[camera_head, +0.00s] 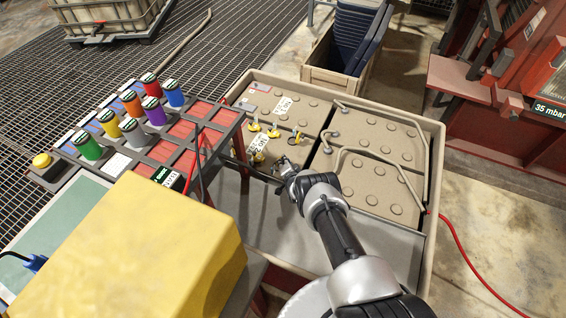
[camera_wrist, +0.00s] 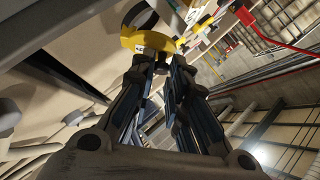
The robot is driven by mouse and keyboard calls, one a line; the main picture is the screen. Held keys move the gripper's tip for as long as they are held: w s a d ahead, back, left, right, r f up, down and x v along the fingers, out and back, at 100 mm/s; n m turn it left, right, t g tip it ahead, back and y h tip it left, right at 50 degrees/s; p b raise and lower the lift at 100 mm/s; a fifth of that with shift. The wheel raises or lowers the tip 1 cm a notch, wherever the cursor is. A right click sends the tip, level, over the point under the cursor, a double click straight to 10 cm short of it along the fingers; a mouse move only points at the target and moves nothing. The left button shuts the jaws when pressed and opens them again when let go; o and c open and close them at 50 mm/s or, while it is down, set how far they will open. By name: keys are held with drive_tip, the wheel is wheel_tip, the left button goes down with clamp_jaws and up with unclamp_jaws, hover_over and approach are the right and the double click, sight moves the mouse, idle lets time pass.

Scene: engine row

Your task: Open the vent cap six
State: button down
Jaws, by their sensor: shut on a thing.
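Several small yellow vent caps (camera_head: 255,127) sit on the beige battery block (camera_head: 290,95) in the head view, with white labels among them. Their numbers are too small to read for certain. My gripper (camera_head: 283,166) is at the near edge of this block, below the caps. In the wrist view my gripper (camera_wrist: 160,62) has its fingertips close together at a yellow cap (camera_wrist: 148,41) and is shut on it. A dark round shape lies just beyond this cap. In the head view the held cap is hard to make out behind my gripper.
A rack of coloured cylinders (camera_head: 131,103) stands left of the battery box (camera_head: 435,150). A large yellow block (camera_head: 130,245) fills the near left. Hoses (camera_head: 385,170) cross the right-hand battery blocks. A red cable (camera_head: 470,260) lies on the floor at right.

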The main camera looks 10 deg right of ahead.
drive_tip(key=shift+s+d+f+m+t+y, duration=0.1)
drive_tip(key=shift+s+d+m+t+y, duration=0.2)
drive_tip(key=shift+d+m+t+y, duration=0.25)
drive_tip(key=c, duration=1.5)
unclamp_jaws()
drive_tip(key=shift+c, duration=0.2)
drive_tip(key=shift+s, duration=0.1)
drive_tip(key=v, duration=1.1)
drive_tip(key=shift+s, duration=0.35)
drive_tip(key=shift+c, duration=0.2)
